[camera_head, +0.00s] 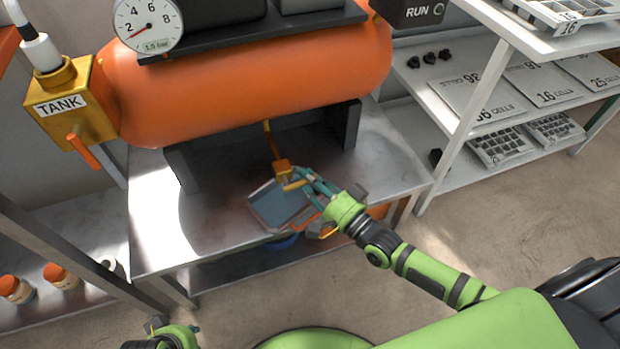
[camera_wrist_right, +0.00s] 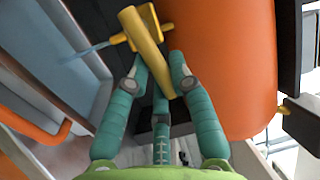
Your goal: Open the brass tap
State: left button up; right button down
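The brass tap (camera_head: 283,168) hangs on a thin brass pipe under the orange tank (camera_head: 250,85); it also shows in the right wrist view (camera_wrist_right: 122,38). Its bar-shaped handle (camera_wrist_right: 146,38) slants toward my right gripper (camera_wrist_right: 158,66). The right fingers are apart around the handle's near end, and the left fingertip overlaps it in the picture; I cannot tell if they touch. In the head view my right gripper (camera_head: 308,182) is just right of the tap. A pale-blue streak (camera_wrist_right: 88,50) leaves the spout, resembling water. My left gripper (camera_head: 172,335) is at the bottom edge, mostly hidden.
A grey basin (camera_head: 258,207) with blue-grey contents is below the tap. A metal table (camera_head: 160,225) carries the tank on dark supports (camera_head: 353,125). A brass valve block marked TANK (camera_head: 62,105) has an orange lever (camera_head: 84,150). White shelves (camera_head: 468,118) stand right.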

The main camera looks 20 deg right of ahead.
pick_arm(q)
jog(key=shift+s+f, duration=0.15)
jog(key=shift+f, duration=0.15)
pick_arm(e)
jog(key=shift+r, duration=0.2)
dwell(0.4)
